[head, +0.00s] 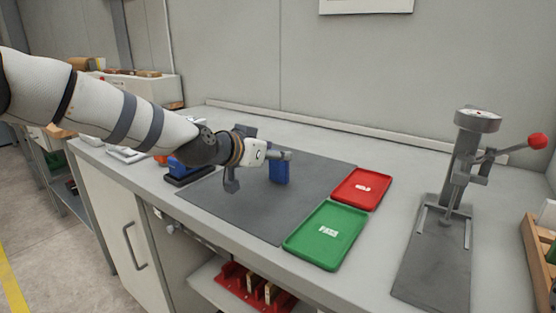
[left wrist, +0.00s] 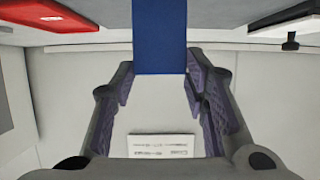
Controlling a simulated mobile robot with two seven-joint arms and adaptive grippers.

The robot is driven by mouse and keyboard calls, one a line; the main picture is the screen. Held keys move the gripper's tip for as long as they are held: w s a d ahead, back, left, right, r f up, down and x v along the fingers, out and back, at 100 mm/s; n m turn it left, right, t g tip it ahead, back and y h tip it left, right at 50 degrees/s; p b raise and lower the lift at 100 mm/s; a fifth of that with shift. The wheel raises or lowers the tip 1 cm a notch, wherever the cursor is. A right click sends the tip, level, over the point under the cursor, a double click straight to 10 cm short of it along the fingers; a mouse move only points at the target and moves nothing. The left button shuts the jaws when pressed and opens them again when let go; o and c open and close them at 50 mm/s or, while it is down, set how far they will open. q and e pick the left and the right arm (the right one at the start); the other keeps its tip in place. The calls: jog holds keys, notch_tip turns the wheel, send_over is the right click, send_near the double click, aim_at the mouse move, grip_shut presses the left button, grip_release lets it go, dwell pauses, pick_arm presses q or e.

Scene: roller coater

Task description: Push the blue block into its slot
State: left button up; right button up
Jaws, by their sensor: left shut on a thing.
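The blue block (head: 279,173) is upright at the grey mat (head: 250,205), in the middle of the head view. My left gripper (head: 284,156) is shut on its upper part. I cannot tell whether the block's underside touches the mat. In the left wrist view the blue block (left wrist: 160,35) shows at the top, between the two fingers of my left gripper (left wrist: 160,78). I cannot make out a slot for the block in either view. My right gripper is not in view.
A red tray (head: 348,190) and a green tray (head: 300,246) lie right of the block. A press (head: 440,250) with a red-knobbed lever stands at the right. A blue item on a dark base (head: 187,179) is left of the mat. The mat's front area is clear.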

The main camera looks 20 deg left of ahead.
pick_arm(q)
jog(key=shift+s+f, duration=0.4)
jog(key=shift+s, duration=0.45)
jog(key=shift+c, duration=0.5)
jog(key=shift+w, duration=0.1)
jog(key=shift+w+f, duration=0.25)
jog(key=shift+w, duration=0.05)
jog(key=o, duration=1)
jog(key=shift+o, duration=1)
jog(key=shift+s+r, duration=0.1)
jog(key=shift+r, duration=0.05)
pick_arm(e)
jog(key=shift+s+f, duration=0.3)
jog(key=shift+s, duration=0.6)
